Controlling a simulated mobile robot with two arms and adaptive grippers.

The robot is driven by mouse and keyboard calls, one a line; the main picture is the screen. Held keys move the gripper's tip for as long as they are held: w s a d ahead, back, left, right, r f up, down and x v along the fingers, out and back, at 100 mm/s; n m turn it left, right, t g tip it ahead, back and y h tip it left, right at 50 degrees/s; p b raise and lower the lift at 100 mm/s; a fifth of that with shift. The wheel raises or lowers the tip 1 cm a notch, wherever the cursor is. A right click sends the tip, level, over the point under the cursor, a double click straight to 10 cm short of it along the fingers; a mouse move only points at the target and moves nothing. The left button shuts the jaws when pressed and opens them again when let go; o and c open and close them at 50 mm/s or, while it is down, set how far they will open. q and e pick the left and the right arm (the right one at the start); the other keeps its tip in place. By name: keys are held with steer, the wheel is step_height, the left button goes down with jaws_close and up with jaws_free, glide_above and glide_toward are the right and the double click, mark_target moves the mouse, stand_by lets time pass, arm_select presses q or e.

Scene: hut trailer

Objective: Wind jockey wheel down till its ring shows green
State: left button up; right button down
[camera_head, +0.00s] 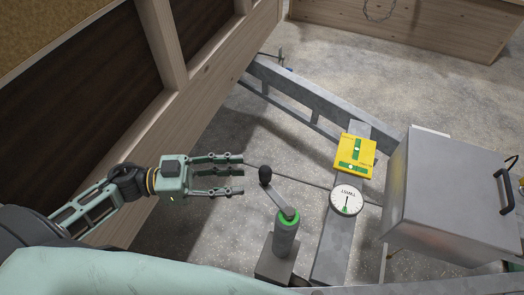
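The jockey wheel post (285,240) stands upright on the trailer frame, lower middle. Its ring (289,217) at the top shows green. A grey crank arm (279,199) reaches from the post's top up and left to a black knob (265,175). The wheel itself is hidden. My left gripper (241,174) comes in from the left, pointing right. Its fingers are spread, with nothing between them, and their tips end a little left of the knob, apart from it. My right gripper does not show.
A yellow level (355,156) and a round white dial (347,198) sit on the grey drawbar (334,245). A large metal box (450,205) with a black handle stands at right. The wooden hut wall (200,80) rises upper left. Bare concrete lies beyond the frame.

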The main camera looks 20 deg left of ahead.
mark_target(266, 175)
arm_select(q)
steer(key=p+x, duration=0.1)
steer(key=x, duration=0.5)
steer(key=shift+w+d+r+p, duration=0.2)
steer(key=shift+w+d+p, duration=0.05)
steer(key=shift+p, duration=0.15)
steer(key=shift+w+d+f, duration=0.15)
steer(key=shift+w+d, duration=0.05)
steer(key=shift+d, duration=0.35)
jaws_close()
